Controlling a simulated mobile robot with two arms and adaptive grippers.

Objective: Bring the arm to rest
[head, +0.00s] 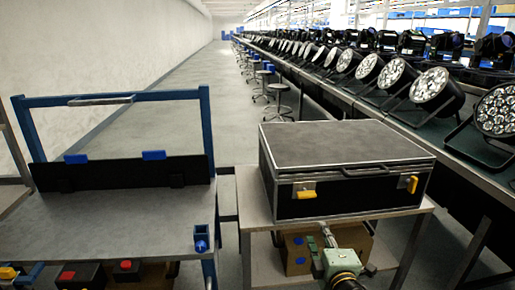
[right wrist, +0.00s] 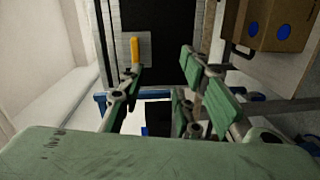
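My right gripper (head: 326,234) shows low in the head view, in front of a closed black flight case (head: 345,165). In the right wrist view its green fingers stand apart (right wrist: 162,72), and I see nothing held between them. The case's dark front and a yellow latch (right wrist: 135,50) lie beyond the fingers. Whether the fingers touch anything is not clear, but they look free. My left gripper is in neither view.
The case sits on a small table (head: 258,215) with a cardboard box (head: 295,255) beneath. A blue-framed workbench (head: 120,215) stands left. A long bench with several par cans (head: 435,90) runs along the right.

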